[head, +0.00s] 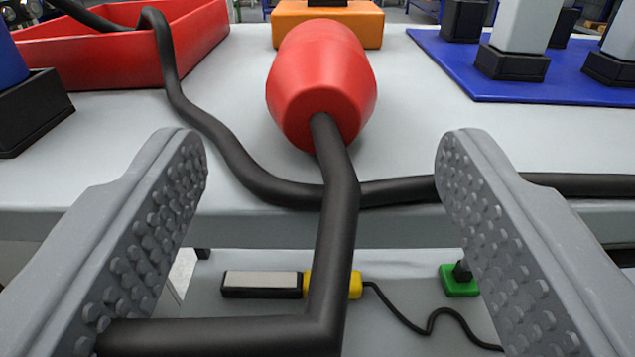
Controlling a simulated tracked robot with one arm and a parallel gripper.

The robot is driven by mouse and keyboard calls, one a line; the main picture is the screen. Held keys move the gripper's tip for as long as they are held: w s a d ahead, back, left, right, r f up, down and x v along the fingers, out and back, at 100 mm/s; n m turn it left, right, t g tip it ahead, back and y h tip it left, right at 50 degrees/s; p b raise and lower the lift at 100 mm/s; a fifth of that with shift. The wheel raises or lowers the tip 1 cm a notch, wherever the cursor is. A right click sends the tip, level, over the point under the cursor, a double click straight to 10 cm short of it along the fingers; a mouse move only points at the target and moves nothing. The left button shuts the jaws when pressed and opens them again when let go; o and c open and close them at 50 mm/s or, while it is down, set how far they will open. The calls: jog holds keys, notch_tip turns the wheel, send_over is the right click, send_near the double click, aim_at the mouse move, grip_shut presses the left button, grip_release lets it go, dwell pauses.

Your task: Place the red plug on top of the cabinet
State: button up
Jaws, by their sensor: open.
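The red plug (322,75) is a rounded red body at the top centre, at the near side of the light grey table (420,115). A thick black stem (336,215) runs from its near end towards me, then bends left at the bottom. My gripper (320,155) is open, one studded grey finger on each side of the picture. The stem passes between the fingers, apart from the right one; its lower end meets the left finger's outline, and I cannot tell if they touch. The plug appears beyond the fingertips. I cannot identify the cabinet with certainty.
A black cable (235,150) crosses the table behind the stem. A red tray (190,45) is at the back left, an orange block (370,25) behind the plug, a blue mat (465,70) with grey posts at the right. A green-based item (459,285) lies lower down.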

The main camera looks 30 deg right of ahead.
jog(key=shift+p+v, duration=0.3)
jog(key=shift+v, duration=2.45)
